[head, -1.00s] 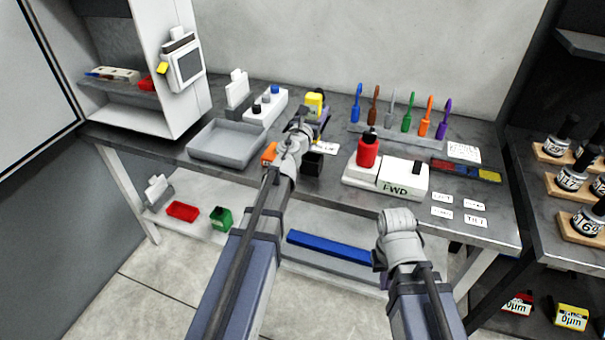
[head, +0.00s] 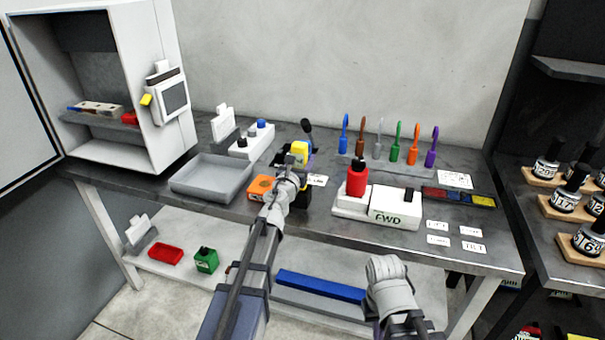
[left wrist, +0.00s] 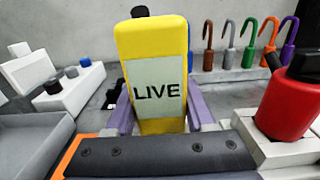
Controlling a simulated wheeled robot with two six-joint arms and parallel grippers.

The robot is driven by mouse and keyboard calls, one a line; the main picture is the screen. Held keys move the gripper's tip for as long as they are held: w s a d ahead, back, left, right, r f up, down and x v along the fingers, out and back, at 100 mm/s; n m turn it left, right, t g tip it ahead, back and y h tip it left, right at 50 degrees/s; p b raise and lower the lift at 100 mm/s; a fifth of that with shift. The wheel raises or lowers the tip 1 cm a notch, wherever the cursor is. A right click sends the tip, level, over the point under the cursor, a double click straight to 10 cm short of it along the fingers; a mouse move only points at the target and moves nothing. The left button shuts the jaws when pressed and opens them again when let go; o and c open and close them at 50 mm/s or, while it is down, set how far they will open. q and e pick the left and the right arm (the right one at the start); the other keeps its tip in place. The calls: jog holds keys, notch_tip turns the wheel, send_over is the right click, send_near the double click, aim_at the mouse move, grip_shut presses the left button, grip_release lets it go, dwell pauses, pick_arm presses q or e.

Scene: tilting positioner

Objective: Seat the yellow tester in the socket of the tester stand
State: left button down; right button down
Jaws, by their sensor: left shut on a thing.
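The yellow tester (head: 300,149) is upright between the purple fingers of my left gripper (left wrist: 160,108), which is shut on it. In the left wrist view the tester (left wrist: 150,42) shows a pale LIVE label. Its lower end is hidden, so I cannot tell whether it touches anything. I cannot surely pick out the tester stand; an orange block with a dark opening (head: 262,187) sits left of my left wrist, and a black post with a knob (head: 306,127) stands behind the tester. My right gripper is at the lower edge of the head view, its fingers hidden behind my wrist.
A grey tray (head: 212,178) lies left on the bench. A white FWD box (head: 396,207) with a red cylinder (head: 357,180) beside it stands to the right. Several coloured hooked tools stand in a rack behind. White cards lie at the front right. A white cabinet stands far left.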

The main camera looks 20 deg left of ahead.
pick_arm(q)
notch_tip(320, 180, down, 4)
jog(key=b, duration=0.3)
jog(key=shift+r, duration=0.25)
jog(key=shift+f, duration=0.1)
jog(key=c, duration=0.7)
grip_release()
jog(key=shift+f+b, duration=0.1)
jog(key=shift+b, duration=0.2)
jog(key=o, duration=0.4)
jog(key=shift+o, duration=0.2)
